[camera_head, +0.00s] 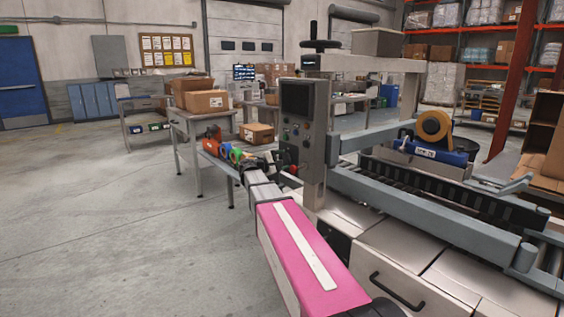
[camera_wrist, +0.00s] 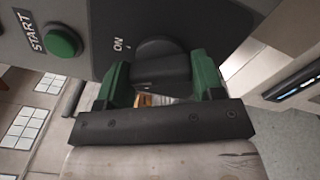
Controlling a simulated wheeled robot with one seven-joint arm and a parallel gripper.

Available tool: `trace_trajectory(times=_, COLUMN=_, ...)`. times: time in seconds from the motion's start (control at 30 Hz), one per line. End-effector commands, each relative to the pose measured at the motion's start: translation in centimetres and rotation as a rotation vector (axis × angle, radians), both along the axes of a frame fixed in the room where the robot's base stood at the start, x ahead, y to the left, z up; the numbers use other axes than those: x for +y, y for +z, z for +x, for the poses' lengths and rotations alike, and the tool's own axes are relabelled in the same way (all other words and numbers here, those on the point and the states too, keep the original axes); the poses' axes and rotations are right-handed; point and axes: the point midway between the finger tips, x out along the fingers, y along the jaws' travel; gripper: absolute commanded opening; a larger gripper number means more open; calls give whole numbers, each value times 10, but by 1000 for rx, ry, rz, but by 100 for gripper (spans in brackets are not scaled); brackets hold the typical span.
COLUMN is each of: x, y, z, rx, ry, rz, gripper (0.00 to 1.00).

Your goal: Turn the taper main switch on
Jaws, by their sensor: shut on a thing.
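The taper main switch (camera_wrist: 160,66) is a dark rotary knob on a grey panel in the wrist view, with the word ON printed beside it at its upper left. My gripper (camera_wrist: 165,85) has green fingers, one on each side of the knob's grip bar, and is shut on it. In the head view the taper (camera_head: 315,130) stands right of the middle, with its control box and dark screen. My gripper (camera_head: 285,168) is at the lower part of that box, where my arm hides much of the switch.
A green START button (camera_wrist: 62,40) sits beside the switch. The taper's roller bed and grey side rails (camera_head: 430,215) extend to the right. A grey table with cardboard boxes (camera_head: 207,101) stands behind my arm. The floor at left is clear.

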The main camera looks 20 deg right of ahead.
Motion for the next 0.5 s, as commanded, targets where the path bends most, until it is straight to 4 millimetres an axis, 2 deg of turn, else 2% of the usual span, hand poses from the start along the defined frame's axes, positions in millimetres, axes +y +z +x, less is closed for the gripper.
trace_trajectory(times=0.5, x=0, y=-1, z=-1, rx=-386, ry=0, rz=141, gripper=38)
